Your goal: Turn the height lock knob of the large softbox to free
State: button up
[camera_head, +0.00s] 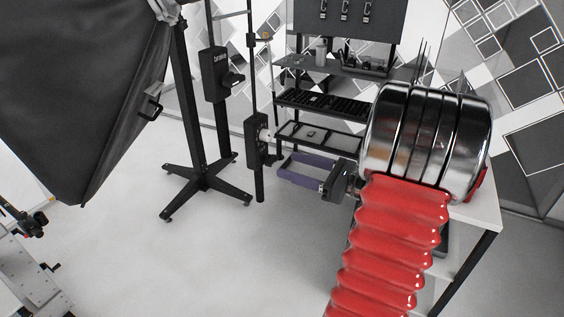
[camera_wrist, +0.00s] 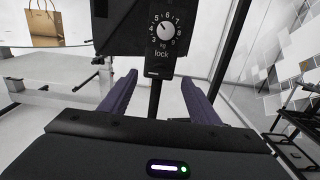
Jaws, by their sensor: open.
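The large softbox (camera_head: 85,85) is a big black fabric hood at the left of the head view. A black lock box (camera_head: 257,145) sits on a thin upright pole right of its stand, with a pale knob (camera_head: 266,134) on its right side. In the wrist view a round white knob (camera_wrist: 165,30) with a numbered dial, marked "kg" and "lock", faces me; its pointer appears to slant up-left. My gripper (camera_head: 282,169) has purple fingers, open and empty. It is right of and slightly below the knob, apart from it. The fingers (camera_wrist: 159,84) flank the pole below the dial.
The black stand (camera_head: 200,175) has spread feet on the floor, and another black box (camera_head: 216,75) on a post beside it. A shelf rack (camera_head: 320,100) with tools stands behind my gripper. A white table (camera_head: 485,215) is at the right. The floor in front is clear.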

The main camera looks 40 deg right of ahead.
aim_at(275, 160)
jog(key=shift+x, duration=2.3)
jog(key=shift+c, duration=0.2)
